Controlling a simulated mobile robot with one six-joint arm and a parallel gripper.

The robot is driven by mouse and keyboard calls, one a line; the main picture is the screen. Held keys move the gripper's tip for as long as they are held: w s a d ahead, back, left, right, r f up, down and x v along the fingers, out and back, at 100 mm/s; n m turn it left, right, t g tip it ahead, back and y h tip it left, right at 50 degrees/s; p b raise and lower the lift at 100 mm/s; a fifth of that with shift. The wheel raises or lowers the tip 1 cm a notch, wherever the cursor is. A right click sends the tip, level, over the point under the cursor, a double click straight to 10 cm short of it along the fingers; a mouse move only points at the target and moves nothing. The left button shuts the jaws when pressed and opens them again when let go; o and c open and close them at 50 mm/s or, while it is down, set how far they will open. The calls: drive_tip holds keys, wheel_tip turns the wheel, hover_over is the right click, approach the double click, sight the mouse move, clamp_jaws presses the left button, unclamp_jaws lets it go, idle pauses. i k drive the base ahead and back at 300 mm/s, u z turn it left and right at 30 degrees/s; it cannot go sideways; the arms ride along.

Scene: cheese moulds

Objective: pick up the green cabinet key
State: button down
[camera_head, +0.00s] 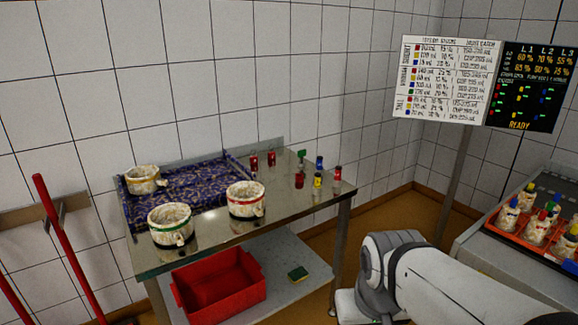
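A small green piece (301,153) shows at the back right of the steel table, among small coloured bottles; it may be the green cabinet key, but it is too small to tell its shape. My arm's white and grey links fill the lower right, in front of the table's right end. My gripper is not visible in this view, so its opening and anything in it are hidden.
Red-, blue- and yellow-capped bottles (317,180) stand around the green piece. Below are a red bin (215,292) and a sponge (298,273). A crate of bottles (493,226) is at right.

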sight(302, 153)
drive_tip(key=u, duration=0.1)
drive_tip(key=k, duration=0.5)
drive_tip(key=z, duration=0.65)
drive_tip(key=i, duration=1.7)
drive_tip(key=u, duration=0.25)
drive_tip(key=i, duration=1.4)
drive_tip(key=u, duration=0.85)
drive_tip(key=k, duration=0.7)
drive_tip(key=u, duration=0.2)
drive_tip(key=i, duration=0.75)
drive_tip(key=z, duration=0.05)
